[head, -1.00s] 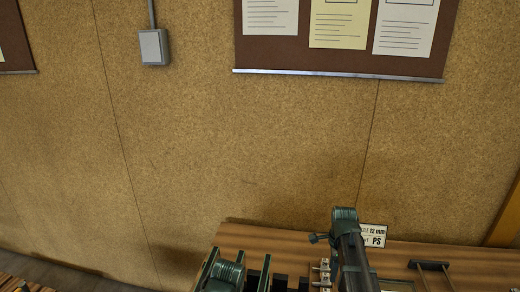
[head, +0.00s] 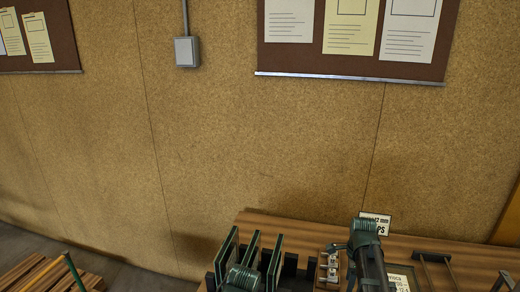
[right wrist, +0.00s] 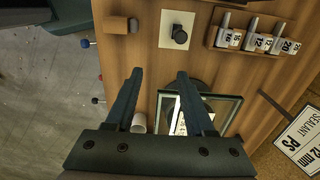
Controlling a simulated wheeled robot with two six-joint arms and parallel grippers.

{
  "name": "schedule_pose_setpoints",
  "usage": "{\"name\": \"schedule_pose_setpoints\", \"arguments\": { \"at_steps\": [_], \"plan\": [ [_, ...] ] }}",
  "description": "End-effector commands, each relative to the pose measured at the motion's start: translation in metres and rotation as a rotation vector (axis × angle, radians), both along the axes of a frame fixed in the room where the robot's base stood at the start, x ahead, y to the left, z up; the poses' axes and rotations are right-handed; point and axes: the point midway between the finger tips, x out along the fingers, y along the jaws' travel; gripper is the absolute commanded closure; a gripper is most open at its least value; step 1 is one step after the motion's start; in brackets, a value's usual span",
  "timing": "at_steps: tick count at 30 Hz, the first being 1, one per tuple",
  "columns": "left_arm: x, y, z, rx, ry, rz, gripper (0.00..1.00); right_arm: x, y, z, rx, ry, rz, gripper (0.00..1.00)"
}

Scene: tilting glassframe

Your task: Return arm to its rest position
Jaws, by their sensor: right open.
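My right gripper (right wrist: 160,74) shows in the right wrist view with its two dark fingers apart and nothing between the tips. It is over the wooden bench top (right wrist: 150,60). Past the right finger a dark-rimmed frame with a glassy centre (right wrist: 231,117) lies on the bench, partly hidden by that finger. A dark, ribbed part of my arm (head: 366,238) seems to rise over the bench in the head view. Neither gripper's fingers show in the head view, and my left gripper is not seen.
A holder with numbered pieces (right wrist: 262,40), a black knob on a pale square (right wrist: 180,36) and a white cup (right wrist: 138,122) are on the bench. Upright dark panels (head: 251,255) stand at its left. A sealant sign (head: 375,224) is near the cork wall (head: 280,140).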

Motion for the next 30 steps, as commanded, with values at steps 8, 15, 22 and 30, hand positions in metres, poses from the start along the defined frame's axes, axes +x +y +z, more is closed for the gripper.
{"name": "schedule_pose_setpoints", "arguments": {
  "at_steps": [8,15,22,30],
  "plan": [
    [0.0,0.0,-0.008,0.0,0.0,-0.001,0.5,-0.011,0.027,-0.008,-0.006,0.007,0.177,0.46],
    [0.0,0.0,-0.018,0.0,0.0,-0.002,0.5,-0.026,0.062,-0.018,-0.013,0.017,0.42,0.46],
    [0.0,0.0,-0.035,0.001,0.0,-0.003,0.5,-0.057,0.113,-0.034,-0.025,0.035,0.818,0.46],
    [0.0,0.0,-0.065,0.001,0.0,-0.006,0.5,-0.127,0.192,-0.065,-0.038,0.085,1.596,0.46]
  ]
}}
